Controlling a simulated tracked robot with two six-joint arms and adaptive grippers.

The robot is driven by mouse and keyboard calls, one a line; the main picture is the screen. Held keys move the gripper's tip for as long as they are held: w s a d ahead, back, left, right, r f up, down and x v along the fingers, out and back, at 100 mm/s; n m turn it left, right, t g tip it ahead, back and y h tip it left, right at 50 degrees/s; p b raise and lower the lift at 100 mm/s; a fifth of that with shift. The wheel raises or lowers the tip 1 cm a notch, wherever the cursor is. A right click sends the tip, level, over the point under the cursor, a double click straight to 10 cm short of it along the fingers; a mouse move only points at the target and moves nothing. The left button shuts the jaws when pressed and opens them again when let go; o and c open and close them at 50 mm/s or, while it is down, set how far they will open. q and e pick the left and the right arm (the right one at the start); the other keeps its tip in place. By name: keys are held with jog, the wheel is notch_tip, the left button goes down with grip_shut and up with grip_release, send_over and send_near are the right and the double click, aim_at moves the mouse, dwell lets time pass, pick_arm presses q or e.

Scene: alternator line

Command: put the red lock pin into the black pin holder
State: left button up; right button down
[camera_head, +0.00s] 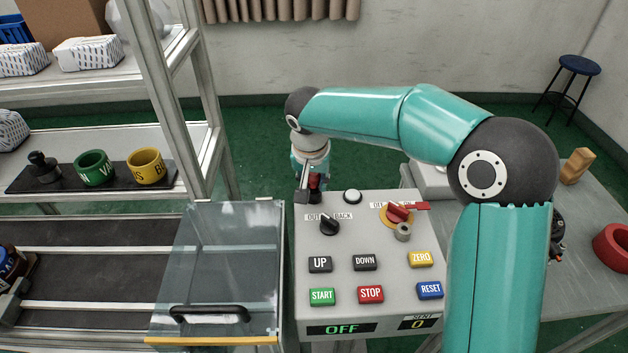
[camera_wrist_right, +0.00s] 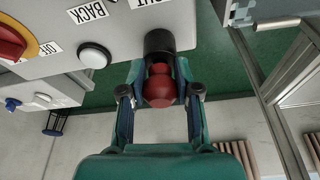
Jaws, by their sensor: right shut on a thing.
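The red lock pin (camera_wrist_right: 160,88) shows its rounded red knob between the fingers of my right gripper (camera_wrist_right: 160,95) in the right wrist view. The gripper is shut on it. The black pin holder (camera_wrist_right: 158,42), a short dark cylinder at the control box's edge, lies directly beyond the pin and in line with it. I cannot tell whether the pin's tip is inside the holder. In the head view my right gripper (camera_head: 309,184) is at the box's far left corner, with a little red of the pin showing. My left gripper is not in view.
The grey control box (camera_head: 345,235) carries several buttons, a black knob (camera_head: 330,226) and a red switch (camera_head: 398,213) on yellow. A clear hinged guard (camera_head: 225,250) covers the conveyor's right end. A shelf post (camera_head: 160,90) stands left. A red ring (camera_head: 612,247) lies far right.

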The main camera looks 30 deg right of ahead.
jog(key=shift+s+a+f, duration=0.1)
jog(key=shift+s+f, duration=0.1)
jog(key=shift+f, duration=0.25)
jog(key=c, duration=1.2)
grip_release()
jog(key=o, duration=0.5)
jog(key=shift+w+f, duration=0.1)
jog(key=shift+w, duration=0.05)
jog(key=shift+c, duration=0.2)
jog(key=shift+r, duration=0.2)
jog(key=shift+r, duration=0.55)
jog(key=v, duration=1)
jog(key=shift+r, duration=0.3)
